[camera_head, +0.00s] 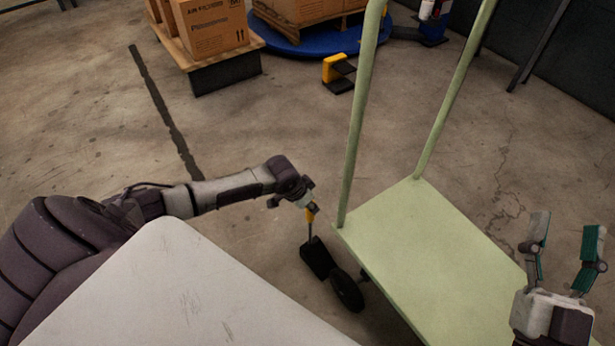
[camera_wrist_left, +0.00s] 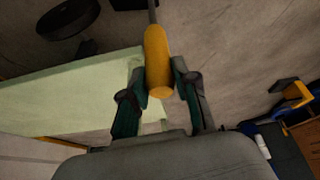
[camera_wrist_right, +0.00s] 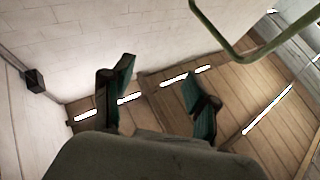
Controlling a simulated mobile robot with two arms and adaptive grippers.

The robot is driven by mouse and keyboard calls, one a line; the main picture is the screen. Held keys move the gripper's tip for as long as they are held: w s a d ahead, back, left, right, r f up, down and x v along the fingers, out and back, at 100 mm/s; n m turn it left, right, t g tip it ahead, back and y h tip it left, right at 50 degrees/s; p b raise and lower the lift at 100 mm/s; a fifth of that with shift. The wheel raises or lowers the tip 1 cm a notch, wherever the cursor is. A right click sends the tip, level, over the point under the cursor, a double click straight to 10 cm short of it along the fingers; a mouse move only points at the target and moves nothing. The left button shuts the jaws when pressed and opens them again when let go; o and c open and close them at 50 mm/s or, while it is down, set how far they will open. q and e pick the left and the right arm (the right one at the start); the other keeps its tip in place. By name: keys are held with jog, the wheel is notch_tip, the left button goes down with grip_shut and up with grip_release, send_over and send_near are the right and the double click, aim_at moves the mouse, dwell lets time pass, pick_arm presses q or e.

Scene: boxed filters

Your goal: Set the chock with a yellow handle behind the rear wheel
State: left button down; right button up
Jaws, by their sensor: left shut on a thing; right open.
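The chock (camera_head: 318,258) is a black block with a thin upright rod and a yellow handle (camera_head: 311,214). It is at floor level beside a black wheel (camera_head: 347,290) of the pale green cart (camera_head: 440,250); I cannot tell whether it touches the floor or the wheel. My left gripper (camera_head: 307,203) is shut on the yellow handle. In the left wrist view the handle (camera_wrist_left: 158,62) sits between the fingers, and the wheel (camera_wrist_left: 68,18) is at the upper left. My right gripper (camera_head: 562,250) is open and empty, over the cart's right side.
A white surface (camera_head: 180,290) fills the lower left. A black and yellow object (camera_head: 338,74) stands on the floor behind the cart. Boxes (camera_head: 212,28) on a pallet and a blue round platform (camera_head: 300,42) are at the back. The floor at left centre is clear.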

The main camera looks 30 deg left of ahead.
pick_arm(q)
jog(key=shift+s+d+r+p, duration=0.1)
jog(key=shift+s+d+p, duration=0.1)
jog(key=shift+d+p, duration=0.35)
jog(key=shift+s+d+f+p, duration=0.1)
jog(key=shift+s+d+p, duration=0.25)
jog(key=shift+d, duration=0.35)
jog(key=shift+s+d+r+p, duration=0.1)
jog(key=shift+d+p, duration=0.4)
jog(key=shift+d, duration=0.1)
pick_arm(e)
notch_tip(320, 180, down, 12)
jog(key=d+g+h, duration=0.1)
jog(key=g+h, duration=0.1)
jog(key=g, duration=0.5)
jog(key=shift+w+d+r+g+h, duration=0.15)
jog(key=shift+w+d+g+h, duration=0.15)
jog(key=shift+w+g+h, duration=0.1)
pick_arm(q)
jog(key=c, duration=0.8)
grip_release()
jog(key=v, duration=1.2)
jog(key=shift+s, duration=0.1)
